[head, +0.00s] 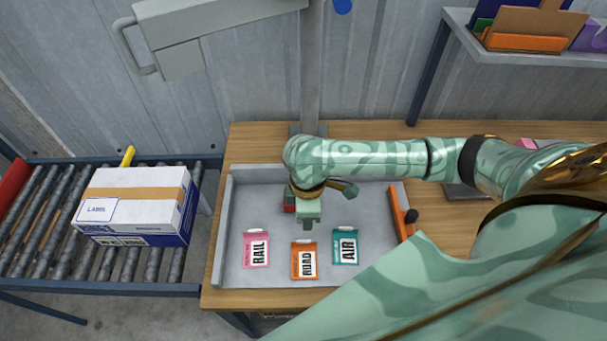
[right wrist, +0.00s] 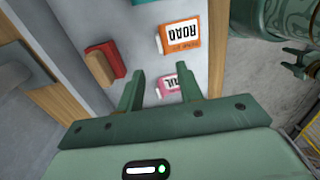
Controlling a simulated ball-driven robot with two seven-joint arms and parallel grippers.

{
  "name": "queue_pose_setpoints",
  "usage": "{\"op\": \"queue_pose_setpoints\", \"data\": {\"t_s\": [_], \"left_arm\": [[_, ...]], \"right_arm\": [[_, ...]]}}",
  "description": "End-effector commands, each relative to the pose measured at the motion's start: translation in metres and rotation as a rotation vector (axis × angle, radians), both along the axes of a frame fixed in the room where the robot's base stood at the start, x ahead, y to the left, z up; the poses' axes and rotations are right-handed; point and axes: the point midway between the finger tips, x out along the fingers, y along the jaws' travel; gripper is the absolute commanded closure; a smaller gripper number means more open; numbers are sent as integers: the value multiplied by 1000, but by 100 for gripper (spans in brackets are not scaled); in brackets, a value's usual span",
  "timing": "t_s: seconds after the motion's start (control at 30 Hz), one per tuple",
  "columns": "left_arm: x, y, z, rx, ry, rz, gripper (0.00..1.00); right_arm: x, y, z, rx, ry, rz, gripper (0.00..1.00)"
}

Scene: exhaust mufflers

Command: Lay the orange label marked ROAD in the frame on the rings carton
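The orange ROAD label (head: 304,262) lies flat in a shallow grey tray (head: 225,225), between the pink RAIL label (head: 256,250) and the teal AIR label (head: 345,247). The white and blue carton (head: 140,190) sits at the left; its top bears an outlined frame marked LABEL (head: 97,210). My right gripper (head: 307,222) is above the tray, behind the labels. In the right wrist view its fingers (right wrist: 162,80) are apart and empty; the ROAD label (right wrist: 180,35) lies beyond them. A green gripper (right wrist: 297,60), apparently my left, shows small at the upper right there; its opening is unclear.
A red block with a wooden part (right wrist: 104,62) lies in the tray near my right gripper. An orange piece with a black knob (head: 401,211) is at the tray's right edge.

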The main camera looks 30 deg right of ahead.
Motion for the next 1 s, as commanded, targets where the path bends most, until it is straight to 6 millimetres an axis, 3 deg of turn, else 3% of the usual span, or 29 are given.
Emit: {"op": "queue_pose_setpoints", "data": {"t_s": [0.1,0.3,0.63,0.9,1.0], "left_arm": [[2,0,-16,-1,-2,0,43],[0,-1,-36,-1,3,1,43],[-1,-2,-47,-3,6,1,43],[-5,-2,-70,-4,15,1,43],[-4,-2,-70,-4,14,1,43]], "right_arm": [[-1,1,-34,1,5,-1,64],[-1,1,-80,1,4,-1,64],[1,0,-107,1,1,1,64],[3,-1,-149,0,1,2,64],[4,-2,-150,-1,-2,3,64]]}}
